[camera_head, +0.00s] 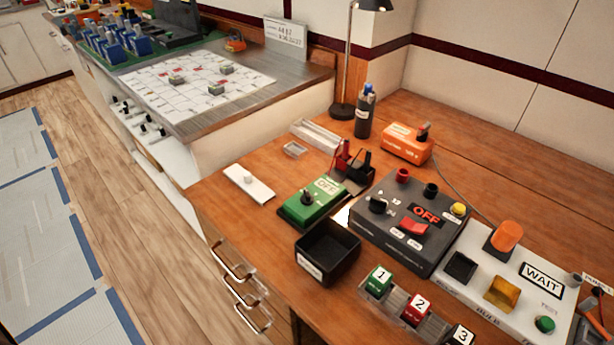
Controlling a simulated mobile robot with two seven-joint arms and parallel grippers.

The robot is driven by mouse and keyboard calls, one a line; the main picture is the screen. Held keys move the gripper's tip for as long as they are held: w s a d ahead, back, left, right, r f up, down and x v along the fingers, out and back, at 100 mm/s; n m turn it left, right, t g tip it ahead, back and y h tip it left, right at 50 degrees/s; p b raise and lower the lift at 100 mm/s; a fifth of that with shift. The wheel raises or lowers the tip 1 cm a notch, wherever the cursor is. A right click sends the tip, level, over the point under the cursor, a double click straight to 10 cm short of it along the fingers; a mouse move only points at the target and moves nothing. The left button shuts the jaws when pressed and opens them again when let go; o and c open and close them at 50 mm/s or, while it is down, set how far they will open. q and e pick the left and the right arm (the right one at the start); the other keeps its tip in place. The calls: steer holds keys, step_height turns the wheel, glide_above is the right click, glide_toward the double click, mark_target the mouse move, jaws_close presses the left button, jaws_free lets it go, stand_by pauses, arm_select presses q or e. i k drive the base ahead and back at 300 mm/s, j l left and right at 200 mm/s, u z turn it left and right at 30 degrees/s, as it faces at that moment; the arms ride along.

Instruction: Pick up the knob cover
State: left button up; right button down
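No piece is clearly recognisable as a knob cover. A green box (316,203) marked OFF carries a black knob (307,198) on its top. A white plate (248,184) with a small round white knob lies to its left, near the desk's left edge. A dark control box (410,222) with an OFF display and a black knob (378,204) stands to the right of the green box. A white panel (480,280) marked WAIT carries an orange cap (507,235). Neither of my grippers is in view.
An open black bin (327,252) sits in front of the green box. Numbered blocks (379,280) stand in a clear rack at the front. An orange box (408,143), a dark bottle (364,112) and a lamp (346,70) stand behind. Bare desk surrounds the white plate.

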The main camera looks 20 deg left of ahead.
mark_target(260, 193)
steer(key=j+z, duration=0.8)
steer(key=k+j+z, duration=0.1)
steer(key=j+z, duration=0.15)
steer(key=z, duration=0.15)
steer(key=k+j+z, duration=0.15)
steer(key=j+z, duration=0.25)
steer(key=l, duration=0.05)
